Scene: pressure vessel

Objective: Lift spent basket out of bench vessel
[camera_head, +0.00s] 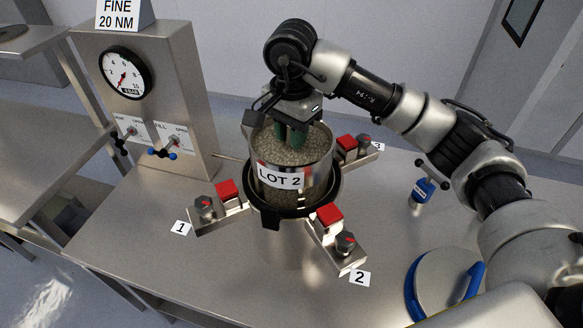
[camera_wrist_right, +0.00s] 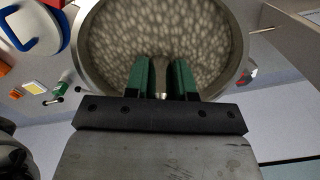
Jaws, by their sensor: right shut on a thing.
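The basket (camera_head: 280,178), a metal cylinder labelled LOT 2 and full of pale pellets, stands upright at the bench vessel (camera_head: 266,216). Its labelled wall shows above the vessel's black rim; its lower end is hidden, so I cannot tell how deep it sits. My right gripper (camera_head: 292,138) reaches down into the basket's top from above. In the wrist view, the green fingers of my right gripper (camera_wrist_right: 161,80) are shut on the basket's central metal post (camera_wrist_right: 160,70), with the pellets (camera_wrist_right: 160,30) around it. My left gripper is not in view.
Clamps with red blocks surround the vessel, at tags 1 (camera_head: 181,228), 2 (camera_head: 359,278) and 3 (camera_head: 378,147). A gauge panel (camera_head: 150,90) stands at left. A round lid with a blue handle (camera_head: 440,285) and a blue-bodied tool (camera_head: 422,190) are at right. The front bench is clear.

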